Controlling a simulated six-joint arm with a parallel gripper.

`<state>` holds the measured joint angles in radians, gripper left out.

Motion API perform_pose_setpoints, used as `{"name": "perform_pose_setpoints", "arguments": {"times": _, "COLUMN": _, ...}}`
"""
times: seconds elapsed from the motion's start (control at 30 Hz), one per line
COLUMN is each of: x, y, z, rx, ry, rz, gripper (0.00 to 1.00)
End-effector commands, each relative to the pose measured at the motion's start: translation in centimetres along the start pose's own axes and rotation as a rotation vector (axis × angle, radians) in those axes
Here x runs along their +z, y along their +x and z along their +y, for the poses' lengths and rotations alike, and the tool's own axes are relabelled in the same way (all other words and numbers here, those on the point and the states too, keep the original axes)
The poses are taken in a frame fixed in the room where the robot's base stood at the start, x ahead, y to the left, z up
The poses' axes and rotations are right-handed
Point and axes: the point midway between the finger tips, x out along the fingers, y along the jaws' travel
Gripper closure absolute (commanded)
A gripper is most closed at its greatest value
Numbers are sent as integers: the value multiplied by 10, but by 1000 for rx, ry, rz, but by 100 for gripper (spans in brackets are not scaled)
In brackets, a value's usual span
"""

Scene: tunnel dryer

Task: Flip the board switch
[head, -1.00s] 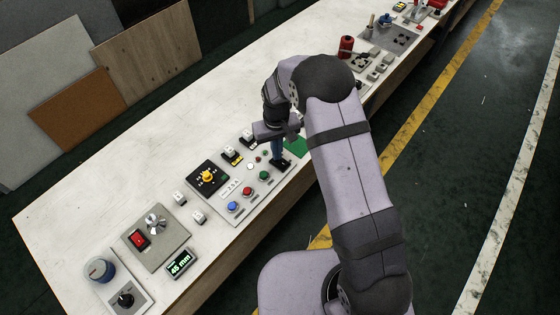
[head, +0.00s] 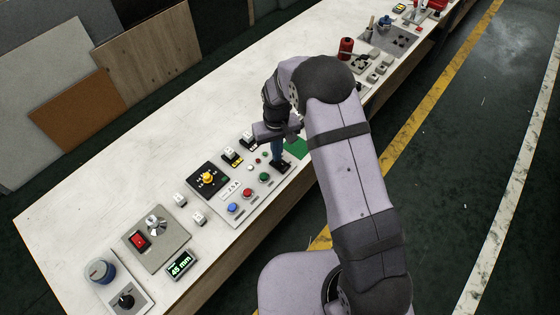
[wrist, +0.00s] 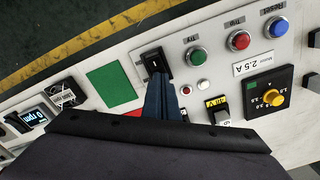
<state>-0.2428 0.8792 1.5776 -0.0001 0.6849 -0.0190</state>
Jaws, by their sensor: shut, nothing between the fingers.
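The board switch, a black rocker with a white mark, shows in the wrist view (wrist: 153,64) at the end of the pale control panel (wrist: 183,72). In the head view the switch (head: 281,167) is partly covered by my gripper (head: 277,164). My gripper's blue fingers are shut and empty, pointing down at the switch. In the wrist view the fingertips (wrist: 158,84) overlap the switch's near edge. I cannot tell whether they touch it.
Green (head: 264,177), red (head: 247,193) and blue (head: 232,207) buttons sit beside the switch on the panel. A yellow knob (head: 207,177) is on a black plate. A green pad (head: 297,148) lies just beyond the switch. Much of the white tabletop (head: 130,160) is clear.

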Motion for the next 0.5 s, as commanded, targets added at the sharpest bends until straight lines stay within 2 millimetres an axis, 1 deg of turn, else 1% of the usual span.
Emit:
{"name": "perform_pose_setpoints", "arguments": {"times": 0.03, "x": 0, "y": -7, "z": 0, "rx": 0, "ry": 0, "rz": 0, "gripper": 100}}
{"name": "perform_pose_setpoints", "arguments": {"times": 0.5, "x": 0, "y": -41, "z": 0, "rx": 0, "ry": 0, "rz": 0, "gripper": 100}}
